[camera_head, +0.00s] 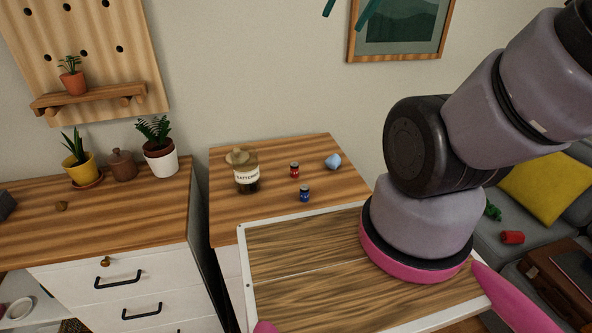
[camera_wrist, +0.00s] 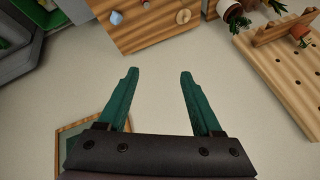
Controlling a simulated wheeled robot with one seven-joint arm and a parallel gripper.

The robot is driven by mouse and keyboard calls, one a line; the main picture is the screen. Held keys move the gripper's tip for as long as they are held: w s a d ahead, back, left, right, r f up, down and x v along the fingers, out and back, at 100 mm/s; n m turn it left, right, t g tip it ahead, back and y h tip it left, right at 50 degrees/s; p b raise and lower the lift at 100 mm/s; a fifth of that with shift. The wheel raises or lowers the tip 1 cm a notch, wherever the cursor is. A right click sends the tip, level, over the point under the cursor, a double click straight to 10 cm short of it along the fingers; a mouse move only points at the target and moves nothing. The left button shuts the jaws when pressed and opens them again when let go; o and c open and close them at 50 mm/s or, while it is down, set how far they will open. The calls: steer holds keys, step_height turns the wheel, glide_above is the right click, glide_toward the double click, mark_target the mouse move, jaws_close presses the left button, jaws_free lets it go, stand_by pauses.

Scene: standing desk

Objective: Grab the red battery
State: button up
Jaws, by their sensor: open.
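The red battery (camera_head: 294,170) stands upright on the wooden desk top (camera_head: 290,150), between a jar labelled as batteries (camera_head: 247,182) and a light blue lump (camera_head: 333,161). A blue battery (camera_head: 304,194) stands just in front of it. My gripper (camera_wrist: 159,75) is open and empty, with its two teal fingers spread. In the head view only its fingertips (camera_head: 349,8) show at the top edge, high above the desk and far from the battery. In the wrist view the desk is upside down at the top, with the jar (camera_wrist: 183,16) and the lump (camera_wrist: 116,17); a small reddish shape, perhaps the red battery (camera_wrist: 146,4), is at the edge.
A framed picture (camera_head: 400,52) hangs on the wall near my gripper. A pegboard with a shelf (camera_head: 90,98) is at the upper left. Potted plants (camera_head: 161,160) stand on the left cabinet. A white-edged wooden panel (camera_head: 300,265) lies in front of the desk. The air above the batteries is clear.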

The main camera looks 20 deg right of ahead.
steer(key=w+d+f+m+g+y, duration=0.1)
steer(key=w+f+m+g+y, duration=0.45)
steer(key=w+f, duration=0.9)
step_height(320, 180, down, 13)
steer(key=w+m+g, duration=0.2)
steer(key=g, duration=0.1)
steer(key=m+y, duration=0.4)
steer(key=y, duration=0.1)
glide_toward(286, 178)
steer(key=r, duration=0.2)
steer(key=d+r, duration=0.1)
steer(key=r, duration=0.1)
steer(key=shift+r, duration=0.1)
steer(key=shift+f+y, duration=0.25)
steer(key=shift+f, duration=0.1)
steer(key=shift+s+a+f, duration=0.1)
steer(key=shift+a+f, duration=0.1)
steer(key=shift+a, duration=0.1)
steer(key=x, duration=1)
steer(key=shift+a+f, duration=0.1)
